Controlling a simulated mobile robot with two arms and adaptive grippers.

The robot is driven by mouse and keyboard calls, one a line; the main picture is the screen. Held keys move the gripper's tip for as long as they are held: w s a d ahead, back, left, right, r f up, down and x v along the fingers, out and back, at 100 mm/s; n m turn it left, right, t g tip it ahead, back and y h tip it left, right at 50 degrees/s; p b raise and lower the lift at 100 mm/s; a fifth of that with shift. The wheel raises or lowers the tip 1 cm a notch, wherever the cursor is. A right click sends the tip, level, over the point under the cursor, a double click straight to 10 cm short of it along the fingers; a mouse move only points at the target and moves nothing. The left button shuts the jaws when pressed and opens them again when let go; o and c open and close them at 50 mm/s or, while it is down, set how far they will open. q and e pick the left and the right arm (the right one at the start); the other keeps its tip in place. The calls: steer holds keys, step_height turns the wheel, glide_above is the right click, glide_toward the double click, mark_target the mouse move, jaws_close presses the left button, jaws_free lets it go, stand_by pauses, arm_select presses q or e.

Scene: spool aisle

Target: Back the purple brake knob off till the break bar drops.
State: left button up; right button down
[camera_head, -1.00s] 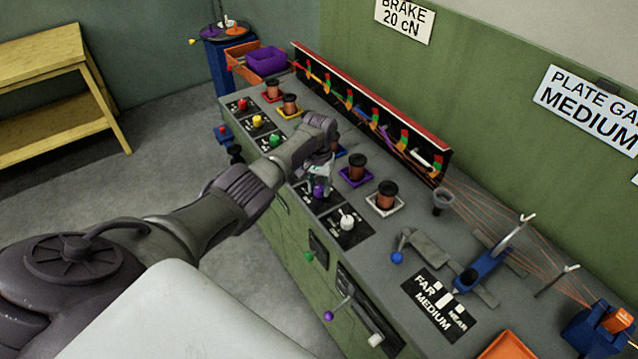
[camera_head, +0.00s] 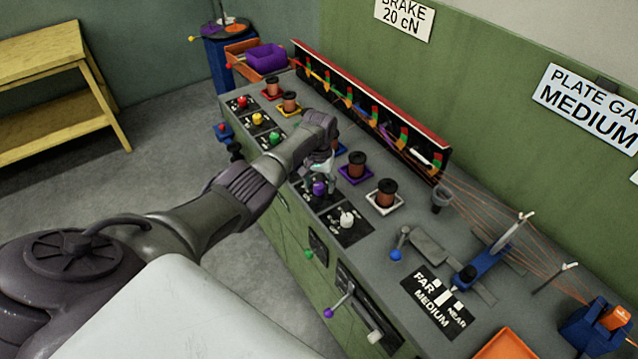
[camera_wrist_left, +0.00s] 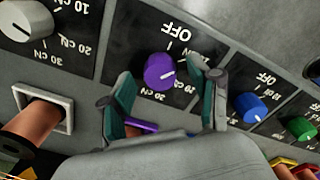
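The purple brake knob (camera_head: 319,187) sits on a black dial plate at the near edge of the bench. In the left wrist view the purple knob (camera_wrist_left: 160,71) shows a white pointer line, turned away from the OFF mark toward the lower right. My left gripper (camera_wrist_left: 163,88) is open, one teal finger on each side of the knob, with gaps visible. In the head view my left gripper (camera_head: 322,172) is over that dial, its fingers partly hidden by the wrist. I cannot tell for certain which part is the break bar. My right gripper is not in view.
A white knob (camera_head: 346,219) and a blue knob (camera_wrist_left: 250,107) flank the purple one. Copper spools, one on a purple tray (camera_head: 356,176), stand behind. A red-topped gauge rail (camera_head: 372,100) runs along the back. Wires stretch right toward a blue block (camera_head: 590,330).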

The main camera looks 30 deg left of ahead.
mark_target(319, 185)
arm_select(q)
step_height(319, 185, up, 12)
stand_by(0.6)
stand_by(0.5)
